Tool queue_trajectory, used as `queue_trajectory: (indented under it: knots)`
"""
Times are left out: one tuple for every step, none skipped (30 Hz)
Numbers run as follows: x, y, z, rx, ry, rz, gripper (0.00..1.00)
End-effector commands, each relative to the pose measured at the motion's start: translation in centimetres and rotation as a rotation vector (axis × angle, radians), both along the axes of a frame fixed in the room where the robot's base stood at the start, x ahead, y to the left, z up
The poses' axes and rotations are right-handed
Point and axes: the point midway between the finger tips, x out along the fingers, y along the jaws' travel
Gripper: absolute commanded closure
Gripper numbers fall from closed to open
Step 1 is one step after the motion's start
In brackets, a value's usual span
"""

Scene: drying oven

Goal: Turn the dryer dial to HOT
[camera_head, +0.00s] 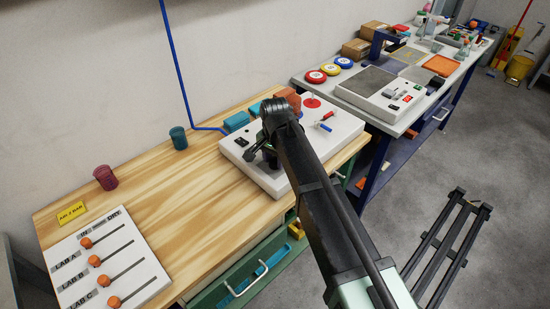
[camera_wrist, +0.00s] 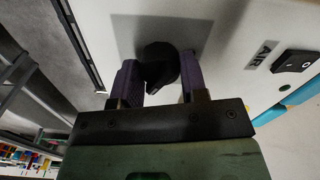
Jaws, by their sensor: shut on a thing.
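The dryer is a white box (camera_head: 344,127) on the wooden bench, and its white panel (camera_wrist: 225,85) fills much of the wrist view. Its black dial (camera_wrist: 162,58) stands between my gripper's two purple fingers. My gripper (camera_wrist: 157,80) is shut on this dial, with a finger on either side. In the head view my gripper (camera_head: 262,151) is low over the left part of the panel, and my arm hides the dial there. No HOT mark is readable, so I cannot tell the dial's setting.
A black switch (camera_wrist: 296,62) beside an AIR label sits on the panel. The panel also has a red disc (camera_head: 312,102) and red and blue levers (camera_head: 325,121). Teal and brown blocks (camera_head: 236,121) lie behind the box. A slider board (camera_head: 108,262) is at front left.

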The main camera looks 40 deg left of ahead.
Motion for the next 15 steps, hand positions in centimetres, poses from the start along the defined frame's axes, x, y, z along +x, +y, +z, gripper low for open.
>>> queue_trajectory:
  knots:
    - [-0.03,-0.05,-0.03,-0.001,0.001,-0.001,0.84]
    - [-0.03,-0.05,-0.03,-0.001,0.001,-0.001,0.84]
    - [-0.03,-0.05,-0.03,-0.001,0.001,-0.001,0.84]
    - [-0.03,-0.05,-0.03,-0.001,0.001,-0.001,0.84]
    - [-0.03,-0.05,-0.03,-0.001,0.001,-0.001,0.84]
    - [-0.03,-0.05,-0.03,-0.001,0.001,-0.001,0.84]
    - [-0.03,-0.05,-0.03,-0.001,0.001,-0.001,0.84]
    - [-0.03,-0.05,-0.03,-0.001,0.001,-0.001,0.58]
    - [-0.03,-0.05,-0.03,-0.001,0.001,-0.001,0.52]
    - [-0.03,-0.05,-0.03,-0.001,0.0,0.0,0.48]
    - [-0.02,-0.04,-0.02,-0.001,0.0,0.0,0.43]
    - [-0.02,-0.04,-0.02,-0.001,0.0,0.0,0.37]
    - [-0.02,-0.04,-0.02,-0.001,0.0,0.0,0.34]
    - [-0.01,-0.03,-0.02,-0.001,0.0,0.0,0.34]
    - [-0.01,-0.03,-0.02,-0.001,0.0,0.0,0.34]
